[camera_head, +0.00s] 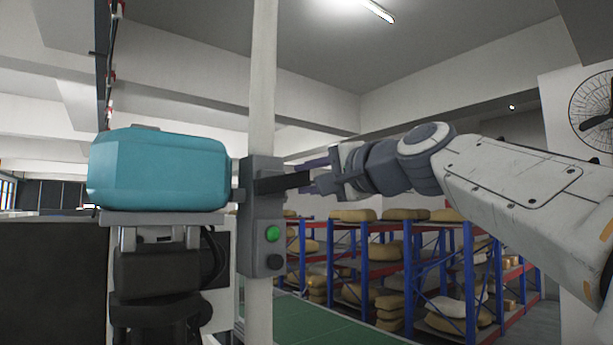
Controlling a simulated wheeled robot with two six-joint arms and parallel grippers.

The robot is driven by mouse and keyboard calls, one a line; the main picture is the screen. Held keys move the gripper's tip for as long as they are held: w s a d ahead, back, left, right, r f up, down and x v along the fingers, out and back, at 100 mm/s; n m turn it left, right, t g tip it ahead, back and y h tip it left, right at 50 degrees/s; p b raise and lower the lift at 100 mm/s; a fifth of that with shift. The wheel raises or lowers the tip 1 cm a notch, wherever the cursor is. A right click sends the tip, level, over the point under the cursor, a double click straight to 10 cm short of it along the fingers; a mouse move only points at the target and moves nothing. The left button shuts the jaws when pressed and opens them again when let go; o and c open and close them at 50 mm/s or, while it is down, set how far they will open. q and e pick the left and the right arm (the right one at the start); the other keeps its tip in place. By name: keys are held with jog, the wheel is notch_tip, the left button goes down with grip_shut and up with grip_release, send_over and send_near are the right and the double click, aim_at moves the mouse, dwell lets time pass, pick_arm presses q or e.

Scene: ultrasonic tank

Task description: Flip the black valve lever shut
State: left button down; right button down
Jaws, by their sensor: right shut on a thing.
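The black valve lever (284,183) sticks out to the right from the upper part of a grey control box (262,222). The lever lies nearly level, tilted slightly up toward its right end. My right gripper (314,178) comes in from the right and is shut on the lever's right end. Its fingers show above and below the lever. The grey box is mounted on a white upright pole (263,80). A green button (272,233) and a dark knob (274,262) sit below the lever. My left gripper is not in view.
A large teal housing (160,170) stands close to the left of the box. Blue and red racks (410,270) with tan sacks stand behind. A fan (594,112) hangs on the right wall. The air above my right arm is clear.

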jog(key=shift+f+m, duration=0.2)
jog(key=shift+m, duration=0.45)
jog(key=shift+f+m, duration=0.2)
jog(key=shift+m, duration=0.45)
jog(key=c, duration=0.6)
grip_release()
jog(key=shift+o, duration=0.2)
jog(key=shift+d, duration=0.1)
jog(key=b+v, duration=0.5)
jog(key=v, duration=0.5)
jog(key=shift+s, duration=0.2)
jog(key=shift+f, duration=0.15)
